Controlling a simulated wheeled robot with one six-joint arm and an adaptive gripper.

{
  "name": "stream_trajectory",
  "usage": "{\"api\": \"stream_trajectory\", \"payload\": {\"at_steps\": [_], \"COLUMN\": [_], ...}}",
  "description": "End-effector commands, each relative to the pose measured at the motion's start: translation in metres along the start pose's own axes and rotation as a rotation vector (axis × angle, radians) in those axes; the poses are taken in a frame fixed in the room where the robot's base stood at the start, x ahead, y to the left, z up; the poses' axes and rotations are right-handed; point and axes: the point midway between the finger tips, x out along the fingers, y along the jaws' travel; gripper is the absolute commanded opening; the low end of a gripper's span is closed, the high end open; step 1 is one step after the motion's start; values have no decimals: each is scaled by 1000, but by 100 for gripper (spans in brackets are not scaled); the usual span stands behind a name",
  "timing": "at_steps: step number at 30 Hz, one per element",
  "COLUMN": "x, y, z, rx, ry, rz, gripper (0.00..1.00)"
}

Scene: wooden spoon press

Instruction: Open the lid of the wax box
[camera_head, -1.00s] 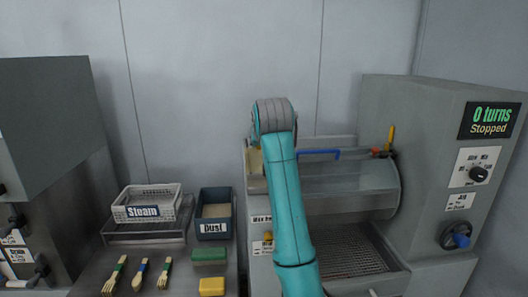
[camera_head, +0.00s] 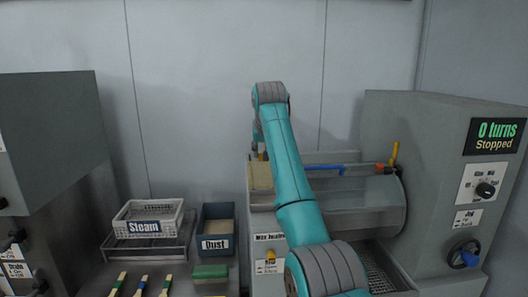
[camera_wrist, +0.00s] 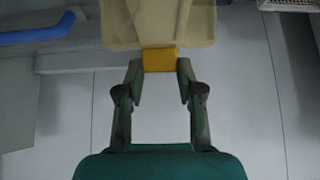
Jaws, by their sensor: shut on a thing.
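The wax box (camera_head: 267,219) stands right of the dust bin, its "Wax" label only partly legible. A beige panel, which looks like its lid (camera_head: 259,175), shows at its top beside my arm. In the wrist view the beige lid (camera_wrist: 155,22) fills the top middle, with a yellow handle (camera_wrist: 158,60) on its near edge. My gripper (camera_wrist: 158,70) is shut on this yellow handle, one finger on each side. In the head view my arm mostly hides the gripper. How far the lid is tilted I cannot tell.
A clear curved cover with a blue bar (camera_head: 325,168) lies right of the lid. The machine cabinet (camera_head: 425,150) reads "0 turns Stopped". The dust bin (camera_head: 217,243), steam basket (camera_head: 148,218), green sponge (camera_head: 210,272) and several brushes are left.

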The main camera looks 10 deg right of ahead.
Motion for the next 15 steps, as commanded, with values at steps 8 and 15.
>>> {"api": "stream_trajectory", "payload": {"at_steps": [8, 15], "x": [1, 3], "y": [0, 0], "z": [-5, -5], "rx": [0, 0], "ry": [-44, -56], "rz": [-2, -1], "gripper": [0, 0]}}
